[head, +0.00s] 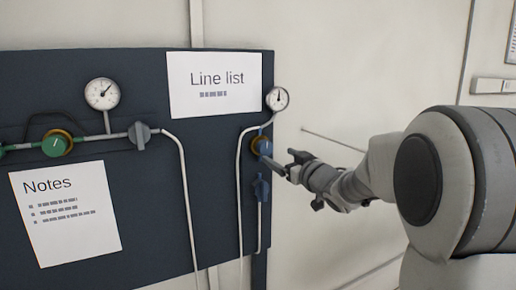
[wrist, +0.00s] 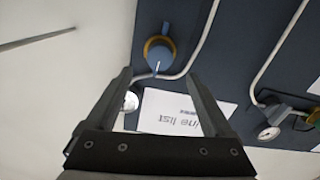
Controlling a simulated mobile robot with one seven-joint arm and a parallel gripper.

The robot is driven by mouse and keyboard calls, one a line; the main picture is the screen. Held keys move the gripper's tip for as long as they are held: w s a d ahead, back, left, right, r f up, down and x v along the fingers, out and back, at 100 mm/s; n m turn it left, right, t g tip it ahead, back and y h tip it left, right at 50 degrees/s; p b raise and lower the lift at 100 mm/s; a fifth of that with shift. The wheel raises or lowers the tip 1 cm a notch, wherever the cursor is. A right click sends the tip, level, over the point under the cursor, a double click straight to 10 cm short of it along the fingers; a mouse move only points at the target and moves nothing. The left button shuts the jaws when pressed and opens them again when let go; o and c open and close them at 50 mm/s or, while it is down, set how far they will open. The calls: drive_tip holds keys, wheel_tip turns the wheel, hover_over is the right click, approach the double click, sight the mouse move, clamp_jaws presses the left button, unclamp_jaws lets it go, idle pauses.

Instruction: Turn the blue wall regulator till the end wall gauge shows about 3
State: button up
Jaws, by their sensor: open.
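The blue wall regulator (head: 265,147), a round blue knob with a yellow ring, sits near the right edge of the dark panel in the head view. My gripper (head: 282,163) is close in front of it and partly covers it. In the wrist view the regulator (wrist: 159,50) lies beyond the gap between my fingertips, with a white mark on its face. My gripper (wrist: 158,74) is open and empty. The end wall gauge (head: 277,99) is just above the regulator; its needle points roughly upward, numbers too small to read. In the wrist view the gauge (wrist: 130,101) is partly hidden by the left finger.
A blue-grey valve handle (head: 261,188) sits just below the regulator. Further left are a green regulator (head: 55,146), another gauge (head: 102,94) and a grey handle (head: 139,135). A "Line list" sheet (head: 214,84) hangs nearby. A thin rod (head: 332,140) stands right of the panel.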

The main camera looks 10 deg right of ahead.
sight(267, 149)
drive_tip(key=p+x, duration=0.1)
drive_tip(key=x, duration=0.7)
drive_tip(key=shift+w+a, duration=0.1)
drive_tip(key=shift+w, duration=0.2)
drive_tip(key=shift+c, duration=0.4)
drive_tip(key=shift+f, duration=0.1)
drive_tip(key=c, duration=1.3)
drive_tip(key=shift+b, duration=0.35)
drive_tip(key=o, duration=1.4)
drive_tip(key=b+v, duration=0.1)
drive_tip(key=v, duration=1.6)
drive_tip(key=shift+s, duration=0.25)
